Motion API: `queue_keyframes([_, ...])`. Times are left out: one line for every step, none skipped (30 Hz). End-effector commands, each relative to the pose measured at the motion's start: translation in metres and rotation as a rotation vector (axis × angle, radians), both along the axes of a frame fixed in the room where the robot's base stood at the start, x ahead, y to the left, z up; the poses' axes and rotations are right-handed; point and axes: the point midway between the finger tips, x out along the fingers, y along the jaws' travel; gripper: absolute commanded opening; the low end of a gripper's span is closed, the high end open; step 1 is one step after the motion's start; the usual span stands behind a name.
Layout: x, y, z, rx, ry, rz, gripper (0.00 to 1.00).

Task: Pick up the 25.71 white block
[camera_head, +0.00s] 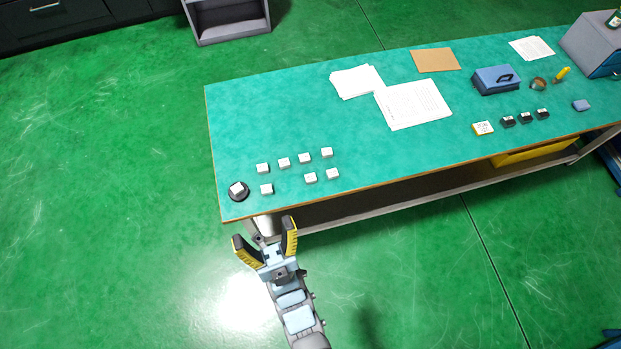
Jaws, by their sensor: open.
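Several small white blocks stand in two loose rows on the left part of the green table (300,115). The back row has blocks at its left (262,168), middle (284,162) and right (326,152). The front row includes a left block (266,189) and a right block (333,174). Another white block (238,187) sits on a round black holder (238,196) near the front left corner. The markings are too small to read, so I cannot tell which block is 25.71. My gripper (265,240) is open and empty, in front of the table's front edge, apart from all blocks.
White papers (412,105) and a brown sheet (435,60) lie mid-table. A blue box (496,80), a yellow-and-white block (483,128) and several black blocks (526,118) are at the right.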

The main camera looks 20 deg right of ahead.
Motion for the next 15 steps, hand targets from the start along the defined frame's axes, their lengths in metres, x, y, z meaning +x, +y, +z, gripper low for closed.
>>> queue_keyframes([0.000, 0.000, -0.001, 0.000, 0.001, -0.001, 0.76])
queue_keyframes([0.001, -0.001, -0.002, 0.000, 0.004, -0.003, 0.76])
queue_keyframes([0.004, -0.004, -0.005, 0.002, 0.013, -0.008, 0.76])
queue_keyframes([0.007, -0.006, -0.008, 0.003, 0.022, -0.014, 0.76])
queue_keyframes([0.011, -0.010, -0.011, 0.005, 0.034, -0.022, 0.76])
queue_keyframes([0.018, -0.016, -0.018, 0.007, 0.058, -0.035, 0.76])
queue_keyframes([0.024, -0.021, -0.024, 0.009, 0.083, -0.047, 0.76])
queue_keyframes([0.031, -0.029, -0.030, 0.013, 0.106, -0.060, 0.76])
queue_keyframes([0.042, -0.038, -0.039, 0.018, 0.146, -0.078, 0.76])
queue_keyframes([0.049, -0.046, -0.046, 0.024, 0.174, -0.092, 0.76])
queue_keyframes([0.058, -0.055, -0.054, 0.029, 0.209, -0.107, 0.76])
queue_keyframes([0.069, -0.066, -0.065, 0.038, 0.253, -0.124, 0.76])
queue_keyframes([0.077, -0.075, -0.073, 0.043, 0.288, -0.137, 0.76])
queue_keyframes([0.084, -0.083, -0.081, 0.049, 0.322, -0.148, 0.76])
queue_keyframes([0.093, -0.094, -0.092, 0.057, 0.365, -0.163, 0.76])
